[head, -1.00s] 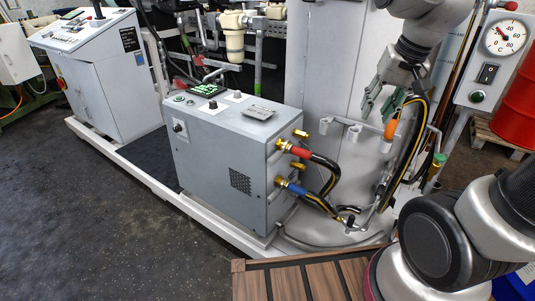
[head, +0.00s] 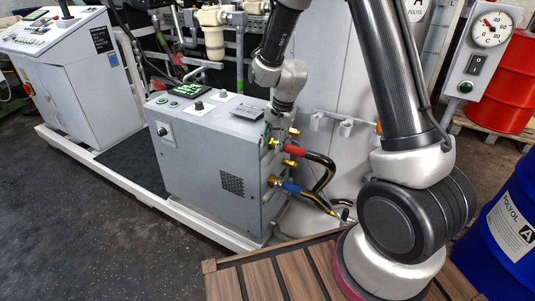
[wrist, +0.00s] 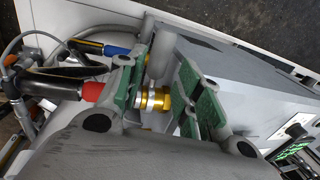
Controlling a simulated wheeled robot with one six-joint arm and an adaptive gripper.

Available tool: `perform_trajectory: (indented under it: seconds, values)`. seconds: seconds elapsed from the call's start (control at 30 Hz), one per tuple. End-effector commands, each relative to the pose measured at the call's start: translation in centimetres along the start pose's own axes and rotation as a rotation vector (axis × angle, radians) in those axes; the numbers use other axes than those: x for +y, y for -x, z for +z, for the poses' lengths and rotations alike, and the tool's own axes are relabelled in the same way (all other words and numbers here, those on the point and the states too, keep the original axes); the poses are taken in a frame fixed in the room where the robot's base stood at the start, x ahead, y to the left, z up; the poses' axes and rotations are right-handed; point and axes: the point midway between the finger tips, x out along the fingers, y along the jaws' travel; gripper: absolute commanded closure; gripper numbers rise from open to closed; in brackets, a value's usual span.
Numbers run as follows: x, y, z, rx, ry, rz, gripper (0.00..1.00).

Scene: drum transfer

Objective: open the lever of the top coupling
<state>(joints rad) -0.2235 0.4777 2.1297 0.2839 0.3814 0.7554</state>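The top coupling (head: 273,143) is a brass fitting with a red hose sleeve (head: 290,149) on the right side of the grey machine box (head: 205,150). In the wrist view the coupling (wrist: 153,98) shows brass and silver between the green-padded fingers of my gripper (wrist: 165,68), with the red sleeve (wrist: 92,91) to the left. The fingers are apart. I cannot tell whether either touches the coupling. In the head view my gripper (head: 273,122) is just above the coupling and partly hides it. A brass piece (head: 294,132) sticks out beside it; I cannot tell whether it is the lever.
A blue-sleeved coupling (head: 290,187) sits below, with black and yellow hoses bending right. Grey holders (head: 345,127) stand on the column behind. A gauge panel (head: 484,50), red drum (head: 508,85) and blue drum (head: 505,230) stand right. A wooden deck (head: 275,272) lies in front.

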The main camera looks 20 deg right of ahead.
Motion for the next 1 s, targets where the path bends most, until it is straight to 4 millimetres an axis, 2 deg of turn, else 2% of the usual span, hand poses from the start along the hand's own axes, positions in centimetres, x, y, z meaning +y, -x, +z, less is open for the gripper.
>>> perform_trajectory:
  seconds: [0.1,0.3,0.43,0.67,0.87,1.0]
  values:
    - [0.1,-2.2,0.1,-0.002,0.000,0.003,0.65]
    - [0.0,-5.0,0.0,-0.001,0.002,0.001,0.65]
    - [0.0,-5.7,0.0,0.000,0.002,0.000,0.65]
    - [0.0,-5.8,0.0,0.001,0.002,-0.001,0.65]
    - [0.0,-5.8,0.0,0.001,0.002,-0.001,0.98]
    - [0.0,-5.7,0.0,0.001,0.003,-0.001,1.00]
